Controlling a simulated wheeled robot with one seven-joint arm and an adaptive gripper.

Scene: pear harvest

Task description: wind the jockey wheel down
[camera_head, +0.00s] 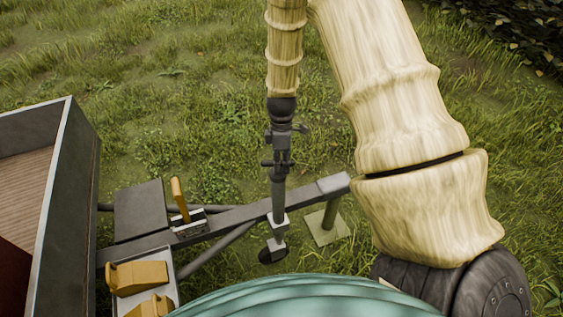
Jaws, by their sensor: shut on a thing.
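The jockey wheel (278,194) is a dark upright tube with a small black wheel (270,253) at its lower end. A light grey clamp (279,227) holds the tube beside the trailer drawbar (239,213). My gripper (279,160) points down from above and is shut on the jockey wheel's handle at the top of the tube. The handle is small and mostly hidden by the dark fingers. Whether the wheel touches the grass cannot be told from this high view.
The trailer bed (60,195) stands at the left. A post on a square plate (330,228) stands under the drawbar's right end. Open grass lies behind.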

